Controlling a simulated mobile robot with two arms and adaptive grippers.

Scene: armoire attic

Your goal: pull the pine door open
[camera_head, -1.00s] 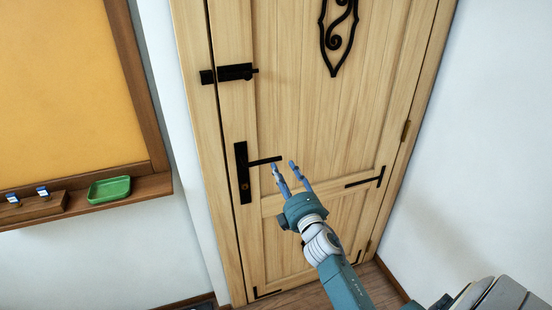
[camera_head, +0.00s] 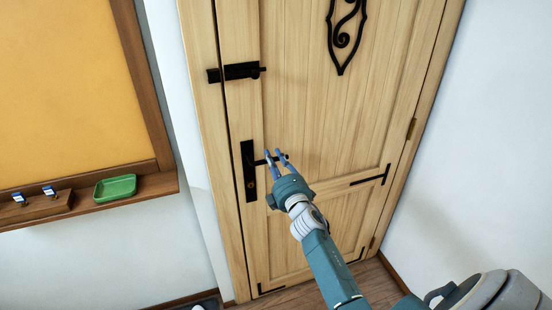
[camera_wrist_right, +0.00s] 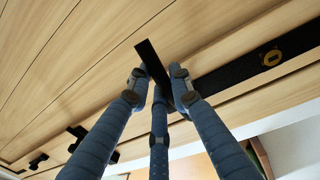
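The pine door (camera_head: 310,110) stands shut in its frame in the head view. Its black lever handle (camera_head: 259,162) sticks out to the right from a black plate (camera_head: 248,178) on the door's left side. My right gripper (camera_head: 274,154) is at the lever, with its blue fingers apart. In the right wrist view the black lever (camera_wrist_right: 151,62) lies between the spread fingertips of the gripper (camera_wrist_right: 158,76). I cannot tell whether the fingers touch it. My left gripper is not in view.
A black latch (camera_head: 240,71) sits above the handle, and black scrollwork (camera_head: 342,40) is higher on the door. Hinges are on the right edge. Left is a board with a ledge (camera_head: 150,187) holding a green tray (camera_head: 115,186). A white wall (camera_head: 490,150) stands right.

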